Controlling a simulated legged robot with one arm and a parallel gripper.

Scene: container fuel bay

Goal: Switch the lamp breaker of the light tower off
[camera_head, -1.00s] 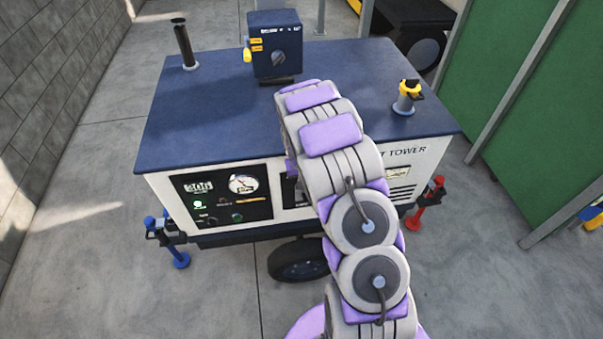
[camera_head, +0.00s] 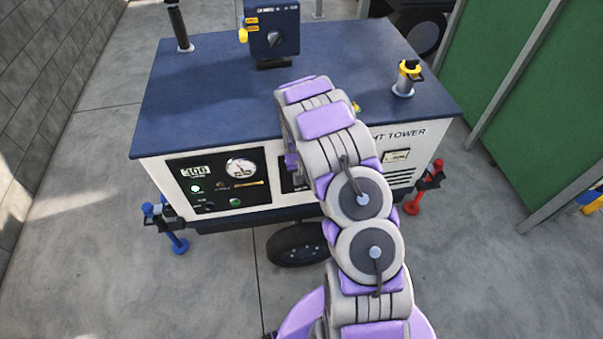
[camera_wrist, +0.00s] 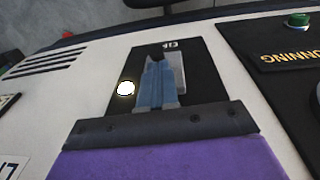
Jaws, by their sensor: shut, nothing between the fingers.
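The light tower (camera_head: 210,95) stands in front of me, with a blue top and a white front. My arm hides most of a small black panel on its front, right of the gauge panel (camera_head: 219,183). In the wrist view this black panel (camera_wrist: 118,103) carries a lit round lamp (camera_wrist: 126,88) and a grey plate (camera_wrist: 178,68). My gripper (camera_wrist: 156,62) is shut and empty, its blue-grey fingers in front of the panel. The fingers cover part of the plate, so the breaker lever and its position cannot be made out. Contact cannot be told.
A blue switch box (camera_head: 271,30) and a yellow-collared post (camera_head: 405,78) stand on the top. Outriggers, blue (camera_head: 174,240) and red (camera_head: 414,200), flank the front. A green wall (camera_head: 540,110) is right, a block wall (camera_head: 40,90) left. The floor in front is open.

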